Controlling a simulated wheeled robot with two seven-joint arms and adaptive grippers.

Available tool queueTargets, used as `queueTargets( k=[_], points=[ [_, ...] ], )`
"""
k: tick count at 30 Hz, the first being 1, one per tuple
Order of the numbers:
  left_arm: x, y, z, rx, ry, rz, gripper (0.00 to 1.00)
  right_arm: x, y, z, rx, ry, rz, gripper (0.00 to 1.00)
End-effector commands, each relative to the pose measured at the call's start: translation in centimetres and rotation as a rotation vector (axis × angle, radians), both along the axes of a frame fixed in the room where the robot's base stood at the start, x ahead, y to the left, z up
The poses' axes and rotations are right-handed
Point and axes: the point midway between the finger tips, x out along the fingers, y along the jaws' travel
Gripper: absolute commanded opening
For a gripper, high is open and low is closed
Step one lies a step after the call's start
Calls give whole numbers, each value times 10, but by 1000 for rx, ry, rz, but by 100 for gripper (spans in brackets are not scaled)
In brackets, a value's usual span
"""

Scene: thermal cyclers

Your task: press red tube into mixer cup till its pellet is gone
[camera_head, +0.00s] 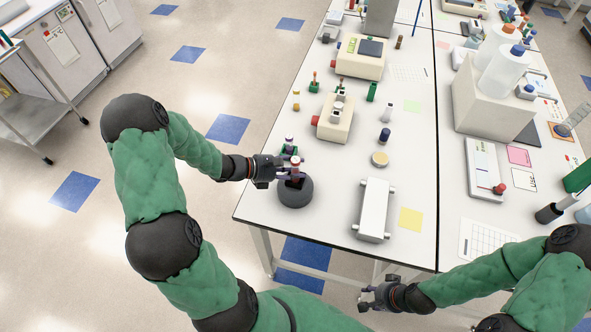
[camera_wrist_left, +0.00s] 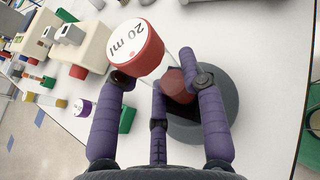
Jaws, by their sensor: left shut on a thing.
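The red tube (camera_head: 295,161) has a red cap and stands over the mixer (camera_head: 295,193), a dark grey round unit near the table's left front edge. In the left wrist view the cap (camera_wrist_left: 136,48) has a white top marked "20 ml", and its clear body leads down to the dark cup (camera_wrist_left: 182,92). Reddish matter shows at its lower end; I cannot tell whether that is the pellet. My left gripper (camera_head: 291,174) is shut on the tube, with purple fingers around it (camera_wrist_left: 165,90). My right gripper (camera_head: 366,298) appears open and empty, off the table's front edge.
A green rack with a tube (camera_head: 290,146) stands close behind the mixer. A cream device (camera_head: 335,120) is farther back.

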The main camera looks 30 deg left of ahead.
Motion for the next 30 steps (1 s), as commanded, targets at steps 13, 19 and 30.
queueTargets(
  k=[13,19,30],
  points=[
    [0,0,29,1,-1,0,19,0,0,23,0,0,0,40],
    [0,0,41,0,-1,0,19,0,0,32,0,0,0,40],
    [0,0,63,0,-1,0,19,0,0,49,0,0,0,40]
  ],
)
